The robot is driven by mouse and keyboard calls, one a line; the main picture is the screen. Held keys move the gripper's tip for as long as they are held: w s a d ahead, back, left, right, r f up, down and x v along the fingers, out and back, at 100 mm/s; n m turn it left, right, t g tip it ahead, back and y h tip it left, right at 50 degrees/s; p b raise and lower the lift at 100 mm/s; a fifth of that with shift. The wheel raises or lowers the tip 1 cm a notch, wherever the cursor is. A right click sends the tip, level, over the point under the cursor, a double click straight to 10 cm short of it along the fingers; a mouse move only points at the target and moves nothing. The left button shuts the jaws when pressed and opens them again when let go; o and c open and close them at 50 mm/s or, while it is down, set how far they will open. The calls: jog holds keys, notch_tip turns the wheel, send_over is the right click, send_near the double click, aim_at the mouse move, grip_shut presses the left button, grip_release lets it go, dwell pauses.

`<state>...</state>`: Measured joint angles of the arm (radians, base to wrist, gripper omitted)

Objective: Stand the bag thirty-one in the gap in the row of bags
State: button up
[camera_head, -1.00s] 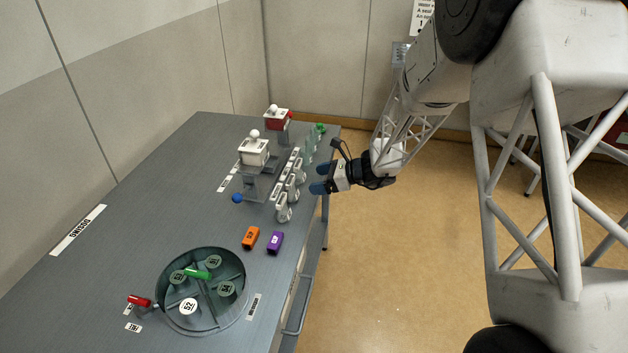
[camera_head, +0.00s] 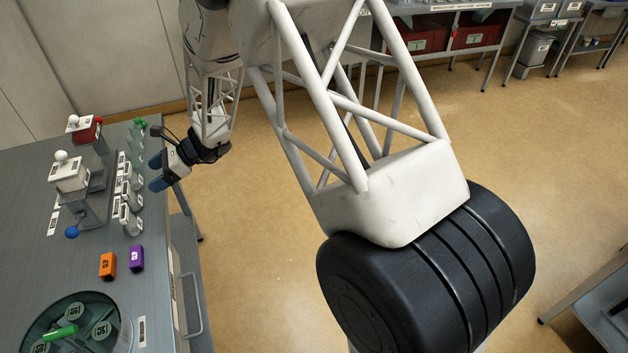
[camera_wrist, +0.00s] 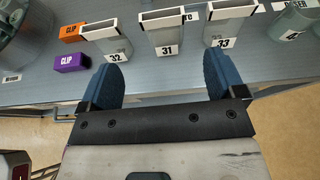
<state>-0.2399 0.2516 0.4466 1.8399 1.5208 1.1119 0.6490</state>
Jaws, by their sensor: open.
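Bag thirty-one (camera_wrist: 167,50), a grey box-like bag with a white-rimmed open top and a "31" label, stands upright in the wrist view. Bag 32 (camera_wrist: 115,57) stands to its left and bag 33 (camera_wrist: 221,43) to its right. My gripper (camera_wrist: 162,62) is open and empty; its blue fingers point toward the bags, with thirty-one in line between them, not held. In the head view my gripper (camera_head: 157,172) is at the table's right edge, beside the row of pale bags (camera_head: 131,222). I cannot tell where the gap in the row is.
An orange clip block (camera_head: 107,265) and a purple one (camera_head: 136,258) lie nearer on the table (camera_head: 30,250), by a round divided tub (camera_head: 122,325). White-topped stands (camera_head: 68,175) and a blue ball (camera_head: 72,232) are left of the row. Green items (camera_head: 137,135) are at its far end.

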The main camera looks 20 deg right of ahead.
jog(key=s+d+r+n+h, duration=0.5)
jog(key=s+d+r+n, duration=0.4)
jog(key=s+d+r, duration=0.7)
jog(key=s+d+r+n+t+h, duration=0.1)
jog(key=s+d+r+n+h, duration=0.1)
jog(key=s+d, duration=0.4)
jog(key=s+d+r+n+h, duration=0.1)
jog(key=s+d+n+h, duration=0.2)
jog(key=s+d, duration=0.3)
jog(key=s+d+r+n+t+h, duration=0.1)
jog(key=s+d, duration=0.5)
jog(key=s, duration=0.7)
jog(key=r+n+h, duration=0.1)
jog(key=n+h, duration=0.1)
jog(key=shift+s+r+n+t+h, duration=0.3)
jog(key=shift+s, duration=0.05)
